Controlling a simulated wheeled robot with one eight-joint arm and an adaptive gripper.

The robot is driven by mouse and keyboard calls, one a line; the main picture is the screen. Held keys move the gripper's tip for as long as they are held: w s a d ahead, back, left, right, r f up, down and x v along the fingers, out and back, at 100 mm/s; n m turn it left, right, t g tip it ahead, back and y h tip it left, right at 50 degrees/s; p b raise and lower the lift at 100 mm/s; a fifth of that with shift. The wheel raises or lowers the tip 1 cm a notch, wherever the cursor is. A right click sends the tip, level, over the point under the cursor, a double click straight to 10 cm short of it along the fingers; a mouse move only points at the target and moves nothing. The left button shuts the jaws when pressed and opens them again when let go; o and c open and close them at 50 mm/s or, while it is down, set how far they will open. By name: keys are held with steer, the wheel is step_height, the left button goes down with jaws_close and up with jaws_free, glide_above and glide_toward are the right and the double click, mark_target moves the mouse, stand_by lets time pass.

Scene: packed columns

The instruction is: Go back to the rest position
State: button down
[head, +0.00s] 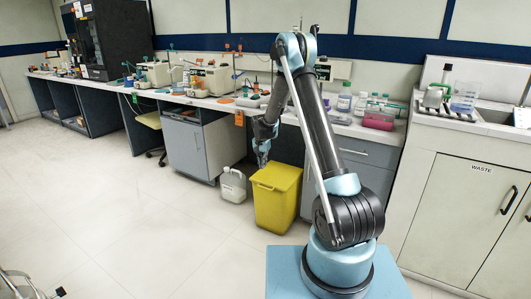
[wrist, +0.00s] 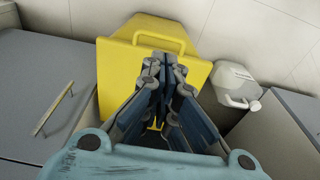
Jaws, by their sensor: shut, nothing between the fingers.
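My gripper (head: 263,158) hangs at the end of my arm, pointing down, in front of the lab bench and near the yellow bin. In the wrist view my gripper (wrist: 165,62) has its fingers together and holds nothing. The yellow bin (head: 277,200) stands on the floor with a flat yellow top. It also shows in the wrist view (wrist: 118,70), behind my fingers, which hide its middle. The gap between the fingertips and the bin cannot be told.
A white jug (head: 233,185) stands left of the bin, and it shows in the wrist view (wrist: 236,82). The bench (head: 213,103) carries lab devices and bottles. A sink cabinet (head: 455,205) marked WASTE stands at right.

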steer(key=s+d+r+n, duration=0.1)
steer(key=s+d+r, duration=0.7)
steer(key=s+r, duration=0.35)
steer(key=s+d+r+n, duration=0.2)
steer(key=s+d+r, duration=0.5)
steer(key=s+r, duration=0.5)
steer(key=s+d+f+n, duration=0.1)
steer(key=s+d, duration=0.3)
steer(key=s, duration=1)
steer(key=s+d+f+n+t, duration=0.1)
steer(key=s+d+f+n, duration=0.1)
steer(key=s, duration=1.3)
steer(key=shift+d+f+y, duration=0.3)
steer(key=shift+d+f, duration=0.45)
steer(key=shift+d, duration=0.15)
steer(key=shift+s, duration=0.1)
steer(key=shift+w+f, duration=0.2)
steer(key=shift+w, duration=0.25)
